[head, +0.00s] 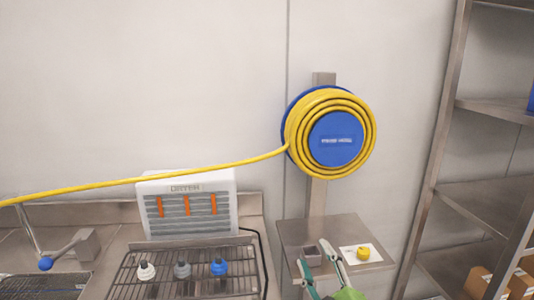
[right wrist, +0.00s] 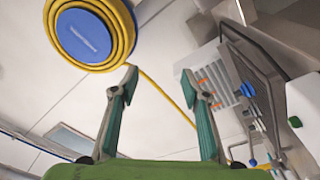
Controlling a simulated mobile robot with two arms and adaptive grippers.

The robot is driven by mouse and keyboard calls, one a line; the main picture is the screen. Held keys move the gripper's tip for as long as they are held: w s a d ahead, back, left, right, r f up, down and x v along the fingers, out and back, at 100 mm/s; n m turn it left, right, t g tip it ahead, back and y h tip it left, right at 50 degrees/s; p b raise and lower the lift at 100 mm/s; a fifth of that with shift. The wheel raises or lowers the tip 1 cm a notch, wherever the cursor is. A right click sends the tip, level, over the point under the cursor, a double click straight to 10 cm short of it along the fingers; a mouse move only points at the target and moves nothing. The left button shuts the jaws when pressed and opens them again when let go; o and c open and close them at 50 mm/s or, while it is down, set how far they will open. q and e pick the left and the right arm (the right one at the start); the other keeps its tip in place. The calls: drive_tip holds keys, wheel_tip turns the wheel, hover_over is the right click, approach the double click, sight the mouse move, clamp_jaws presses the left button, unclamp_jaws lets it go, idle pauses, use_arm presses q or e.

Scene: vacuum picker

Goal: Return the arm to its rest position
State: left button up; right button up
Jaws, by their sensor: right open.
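My right gripper (head: 317,259) shows at the bottom of the head view, in front of the small steel shelf. Its two green-padded fingers are spread apart with nothing between them. In the right wrist view the open gripper (right wrist: 158,78) points toward the wall, with the reel and hose well beyond the fingers. My left gripper is in neither view. A yellow piece (head: 363,253) sits on a white card on the steel shelf (head: 290,235), to the right of my right gripper.
A blue reel (head: 336,139) with coiled yellow hose (head: 240,162) hangs on a post; the hose stretches left. A white unit (head: 187,205) stands behind a wire rack (head: 190,287) holding white, grey and blue nozzles (head: 219,267). A sink tap (head: 75,246) is left; metal shelving (head: 480,200) right.

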drive_tip(key=s+d+f+m+g+h, duration=0.2)
drive_tip(key=s+d+f+m, duration=0.1)
drive_tip(key=f, duration=0.3)
drive_tip(key=s+d+f+m+g+h, duration=0.1)
drive_tip(key=s+d+f+m+g, duration=0.15)
drive_tip(key=f, duration=0.25)
drive_tip(key=s+d+f+m+g, duration=0.2)
drive_tip(key=s+f+g, duration=0.45)
drive_tip(key=s, duration=0.65)
drive_tip(key=s+d+f+m+g, duration=0.2)
drive_tip(key=s+f+m+g, duration=0.15)
drive_tip(key=s+f, duration=0.75)
drive_tip(key=s+f+n+g, duration=0.1)
drive_tip(key=s+f, duration=0.1)
drive_tip(key=f, duration=1)
drive_tip(key=s+f+g, duration=0.1)
drive_tip(key=s+f, duration=0.1)
drive_tip(key=f, duration=1)
drive_tip(key=s+d+f+g, duration=0.1)
drive_tip(key=s+d+f, duration=0.2)
drive_tip(key=s+f, duration=1.4)
drive_tip(key=shift+h, duration=0.3)
drive_tip(key=shift+s, duration=0.1)
drive_tip(key=c, duration=0.4)
drive_tip(key=shift+a, duration=0.1)
